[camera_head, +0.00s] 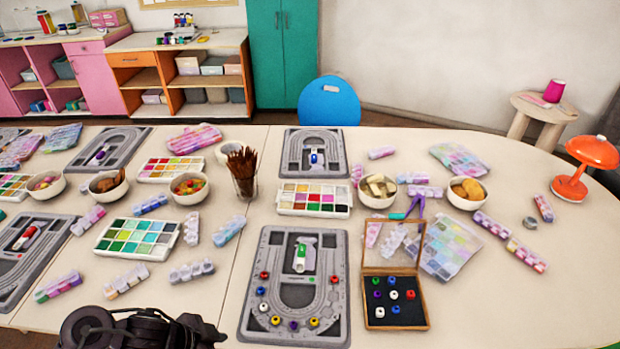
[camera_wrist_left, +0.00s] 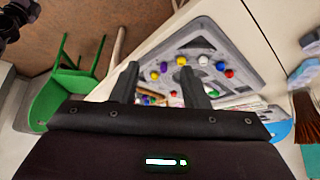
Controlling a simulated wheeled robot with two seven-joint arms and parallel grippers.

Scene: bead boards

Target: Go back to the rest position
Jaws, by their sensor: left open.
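The grey bead board (camera_head: 250,324) lies at the front middle of the table, with several coloured beads along its U-shaped track and a small tube with a green mark in its centre. A wooden bead box (camera_head: 423,322) with its lid up stands to the right and holds several beads on a dark base. My left gripper (camera_wrist_left: 160,82) is open with nothing between its fingers. The board also shows beyond the fingers in the left wrist view (camera_wrist_left: 240,55). Black parts of my arm show at the bottom edge of the head view. My right gripper is not in view.
Paint palettes (camera_head: 315,187), bowls of small items (camera_head: 466,204) and bead tubes crowd the table. A cup of brown sticks (camera_head: 243,188) stands behind the board. An orange lamp (camera_head: 594,152) is at the far right. The table's right front is clear. A green chair (camera_wrist_left: 55,97) stands beside the table.

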